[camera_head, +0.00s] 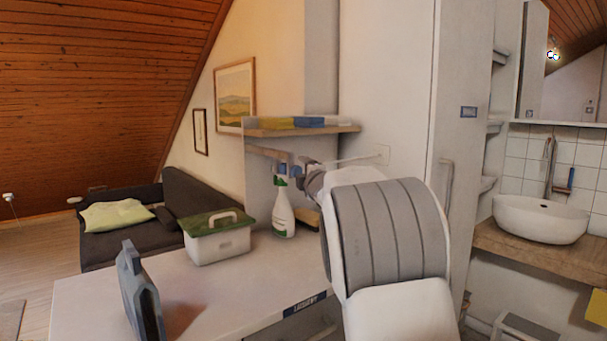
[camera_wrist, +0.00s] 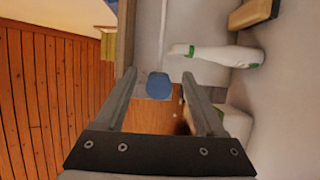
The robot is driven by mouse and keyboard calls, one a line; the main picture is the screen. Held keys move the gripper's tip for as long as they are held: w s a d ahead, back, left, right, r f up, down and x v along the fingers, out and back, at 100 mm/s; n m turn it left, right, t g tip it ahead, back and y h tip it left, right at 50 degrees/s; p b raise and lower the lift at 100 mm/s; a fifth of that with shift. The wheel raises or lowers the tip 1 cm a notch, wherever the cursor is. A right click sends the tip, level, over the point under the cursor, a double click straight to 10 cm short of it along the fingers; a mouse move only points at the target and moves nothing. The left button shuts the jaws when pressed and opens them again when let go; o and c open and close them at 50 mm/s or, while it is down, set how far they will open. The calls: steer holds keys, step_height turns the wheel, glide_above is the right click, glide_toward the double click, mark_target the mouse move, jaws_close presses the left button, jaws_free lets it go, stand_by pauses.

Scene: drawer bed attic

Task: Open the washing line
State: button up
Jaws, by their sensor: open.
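The washing line shows as a thin pale cord (camera_head: 350,160) running left from a small plate (camera_head: 384,154) on the wall, below the shelf. In the wrist view a pale line (camera_wrist: 163,35) leads up from a blue end piece (camera_wrist: 158,85). My gripper (camera_wrist: 158,76) is open, with its two fingers on either side of the blue piece in the picture. I cannot tell whether they touch it. In the head view my gripper (camera_head: 298,172) is small and partly hidden by my arm, near a blue part (camera_head: 283,168) under the shelf.
A white spray bottle (camera_head: 283,215) stands close below my gripper; it also shows in the wrist view (camera_wrist: 225,54). The shelf (camera_head: 300,131) is just above.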

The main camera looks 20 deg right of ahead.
steer(key=shift+s, duration=0.1)
steer(key=s, duration=1.7)
steer(key=shift+s+a, duration=0.15)
steer(key=shift+a, duration=0.25)
steer(key=s+a+f+m+g, duration=0.4)
steer(key=s+f+m, duration=0.2)
steer(key=s, duration=0.5)
steer(key=s+a+f+m+g+y, duration=0.1)
steer(key=s+a+f+m+g, duration=0.45)
steer(key=s, duration=0.55)
steer(key=s+a+f+m+g, duration=0.3)
steer(key=s+f+m, duration=0.3)
steer(key=s+f, duration=0.3)
step_height(320, 180, up, 25)
steer(key=p, duration=2.3)
steer(key=shift+s+d+p, duration=0.3)
steer(key=shift+s+d, duration=0.05)
steer(key=shift+d, duration=0.05)
